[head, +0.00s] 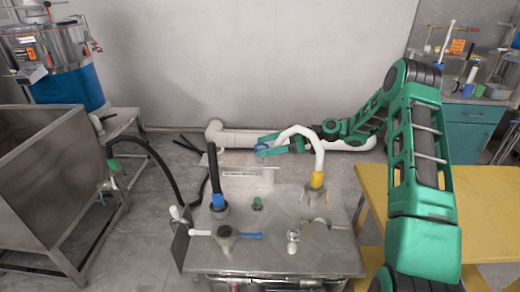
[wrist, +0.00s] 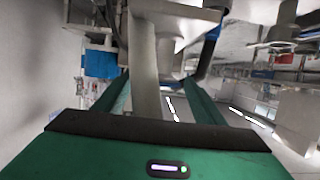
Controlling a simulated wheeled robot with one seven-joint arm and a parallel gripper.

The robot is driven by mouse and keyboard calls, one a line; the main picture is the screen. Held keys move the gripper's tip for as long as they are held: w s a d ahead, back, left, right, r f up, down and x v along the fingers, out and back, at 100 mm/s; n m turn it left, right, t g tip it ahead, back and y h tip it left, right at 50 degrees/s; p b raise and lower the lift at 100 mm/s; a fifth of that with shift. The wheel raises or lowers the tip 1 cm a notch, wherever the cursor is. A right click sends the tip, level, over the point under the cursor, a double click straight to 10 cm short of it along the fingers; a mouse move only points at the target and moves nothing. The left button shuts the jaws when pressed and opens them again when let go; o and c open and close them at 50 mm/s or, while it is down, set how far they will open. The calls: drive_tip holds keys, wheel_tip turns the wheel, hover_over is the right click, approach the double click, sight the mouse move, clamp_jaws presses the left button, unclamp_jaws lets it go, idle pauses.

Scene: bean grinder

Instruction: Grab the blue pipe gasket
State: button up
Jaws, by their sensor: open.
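In the head view, the blue pipe gasket (head: 218,201) is a small blue ring around the base of the upright black hose (head: 213,172), on the left part of the metal table. My gripper (head: 264,146) is behind and to the right of it, above the table's far side, fingers pointing left. It is open and apart from the gasket. In the wrist view, a blue piece beside a dark tube, apparently the gasket (wrist: 213,34), shows at upper right, beyond the fingers. A pale post shows between the fingers there; I cannot tell whether it touches them.
The curved white pipe with a yellow ring (head: 317,180) stands close to my gripper. A valve with a blue handle (head: 250,236) sits in front of the gasket. A steel bin (head: 50,175) stands left, a yellow table (head: 375,190) right.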

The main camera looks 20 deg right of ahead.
drive_tip(key=x, duration=0.5)
drive_tip(key=shift+a+f, duration=0.1)
drive_tip(key=shift+a, duration=0.25)
drive_tip(key=c, duration=1.1)
